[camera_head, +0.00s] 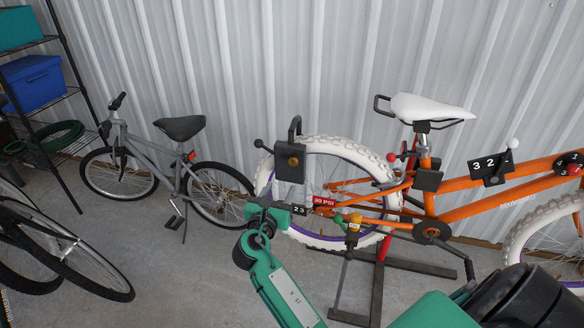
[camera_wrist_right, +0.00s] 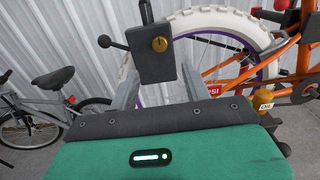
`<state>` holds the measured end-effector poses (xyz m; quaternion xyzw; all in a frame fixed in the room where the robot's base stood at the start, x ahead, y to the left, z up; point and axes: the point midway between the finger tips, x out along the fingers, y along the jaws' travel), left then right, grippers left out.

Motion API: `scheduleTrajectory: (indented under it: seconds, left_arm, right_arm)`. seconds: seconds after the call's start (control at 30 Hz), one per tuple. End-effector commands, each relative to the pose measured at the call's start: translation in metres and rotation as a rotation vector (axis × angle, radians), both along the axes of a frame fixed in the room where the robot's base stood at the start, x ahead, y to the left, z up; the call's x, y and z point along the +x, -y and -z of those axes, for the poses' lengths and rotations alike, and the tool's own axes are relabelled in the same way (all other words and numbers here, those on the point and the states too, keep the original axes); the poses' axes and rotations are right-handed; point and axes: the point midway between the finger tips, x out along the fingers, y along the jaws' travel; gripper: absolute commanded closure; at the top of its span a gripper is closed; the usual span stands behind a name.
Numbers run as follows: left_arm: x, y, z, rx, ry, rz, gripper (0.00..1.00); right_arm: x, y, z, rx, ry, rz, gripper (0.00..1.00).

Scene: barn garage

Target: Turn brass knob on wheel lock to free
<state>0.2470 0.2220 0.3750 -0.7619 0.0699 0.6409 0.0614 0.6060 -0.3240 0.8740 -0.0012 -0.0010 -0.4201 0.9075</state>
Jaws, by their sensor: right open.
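The wheel lock (camera_head: 284,174) is a dark box with a shackle on top, at the rear white tyre of the orange bike. Its round brass knob (camera_head: 293,161) is on the front face; how it is turned is too small to tell. In the right wrist view the knob (camera_wrist_right: 160,44) and lock (camera_wrist_right: 147,68) stand upright ahead of my right gripper (camera_wrist_right: 160,73). Its two grey fingers are apart and empty, pointing toward the lock's lower part. In the head view my right gripper (camera_head: 270,204) is just below and left of the lock. My left gripper is out of view.
A black ball-ended lever (camera_head: 260,144) sticks out left of the lock. The orange bike (camera_head: 470,215) stands on a red and dark stand (camera_head: 376,285). A grey bike (camera_head: 165,165), shelves (camera_head: 60,90) and black wheels are left. Concrete floor is clear between.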

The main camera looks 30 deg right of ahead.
Motion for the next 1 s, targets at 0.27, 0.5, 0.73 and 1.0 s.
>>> scheduleTrajectory:
  seconds: [0.27,0.5,0.73,1.0]
  left_arm:
    - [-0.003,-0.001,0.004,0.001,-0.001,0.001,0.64]
    - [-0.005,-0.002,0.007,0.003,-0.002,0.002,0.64]
    - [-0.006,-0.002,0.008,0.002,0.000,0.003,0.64]
    - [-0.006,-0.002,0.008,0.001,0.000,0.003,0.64]
  right_arm:
    - [0.034,0.041,-0.001,-0.001,-0.001,0.001,0.51]
    - [0.066,0.077,0.000,0.001,-0.001,-0.001,0.51]
    - [0.082,0.096,0.001,0.003,-0.001,-0.003,0.51]
    - [0.085,0.099,0.001,0.003,-0.001,-0.003,0.51]
